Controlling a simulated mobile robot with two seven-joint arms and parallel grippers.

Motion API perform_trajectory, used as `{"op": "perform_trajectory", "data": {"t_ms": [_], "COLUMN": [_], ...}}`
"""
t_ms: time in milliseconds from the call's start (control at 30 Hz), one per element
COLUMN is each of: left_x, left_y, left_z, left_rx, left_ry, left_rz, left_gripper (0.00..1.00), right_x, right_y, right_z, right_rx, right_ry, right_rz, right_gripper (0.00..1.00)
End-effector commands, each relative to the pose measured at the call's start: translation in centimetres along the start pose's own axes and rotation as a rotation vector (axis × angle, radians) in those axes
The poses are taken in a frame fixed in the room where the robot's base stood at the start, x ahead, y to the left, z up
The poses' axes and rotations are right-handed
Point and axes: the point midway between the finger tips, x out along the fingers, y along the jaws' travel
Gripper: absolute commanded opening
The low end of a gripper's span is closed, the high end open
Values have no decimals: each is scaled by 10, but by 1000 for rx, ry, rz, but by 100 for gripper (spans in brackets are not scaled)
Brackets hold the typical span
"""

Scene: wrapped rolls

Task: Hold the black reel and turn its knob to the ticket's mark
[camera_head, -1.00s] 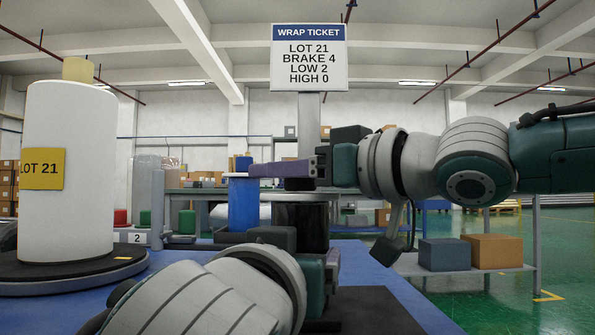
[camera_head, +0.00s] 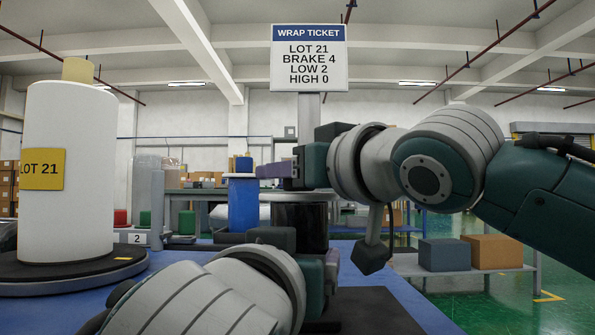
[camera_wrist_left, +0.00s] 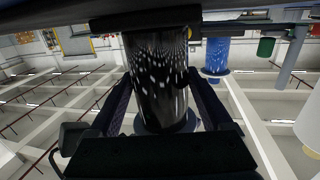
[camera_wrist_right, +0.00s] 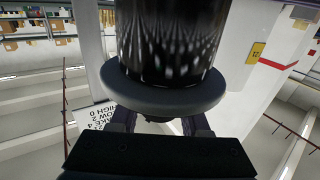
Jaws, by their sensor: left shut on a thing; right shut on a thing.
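The black reel (camera_head: 300,222) stands upright, glossy and dark, beyond my left wrist. My left gripper (camera_wrist_left: 162,108) is shut on the reel, one finger on each side of its body. My right gripper (camera_head: 283,170) is at the top of the reel, its jaws shut on the knob (camera_wrist_right: 160,118), which is mostly hidden behind the reel's grey flange (camera_wrist_right: 163,97) in the right wrist view. The wrap ticket (camera_head: 309,58) reads LOT 21, BRAKE 4, LOW 2, HIGH 0. No marks on the knob can be read.
A white wrapped roll (camera_head: 68,185) labelled LOT 21 stands on a dark turntable (camera_head: 70,272) at left. A blue reel (camera_head: 243,205) stands behind the black one, near a number 2 sign (camera_head: 137,238). Boxes (camera_head: 491,251) sit on a low shelf at right.

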Motion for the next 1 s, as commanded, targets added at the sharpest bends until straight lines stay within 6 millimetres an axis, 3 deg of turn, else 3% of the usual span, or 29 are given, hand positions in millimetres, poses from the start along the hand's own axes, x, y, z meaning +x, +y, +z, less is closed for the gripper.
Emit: {"op": "perform_trajectory", "data": {"t_ms": [200,533,567,833,1000], "left_x": [0,0,0,0,0], "left_y": [3,3,3,2,1], "left_z": [2,2,2,2,2], "left_rx": [2,-1,-2,-4,-4], "left_ry": [-5,-5,-5,-5,-5], "left_rz": [7,6,6,4,3], "left_gripper": [0,0,0,0,0], "right_x": [0,-1,-1,-1,-1], "right_y": [0,2,2,4,4], "right_z": [1,1,1,1,1], "right_rx": [11,11,11,8,7], "right_ry": [-2,-3,-3,-2,-2], "right_rz": [93,108,108,110,111], "right_gripper": [0,0,47,76,76]}}
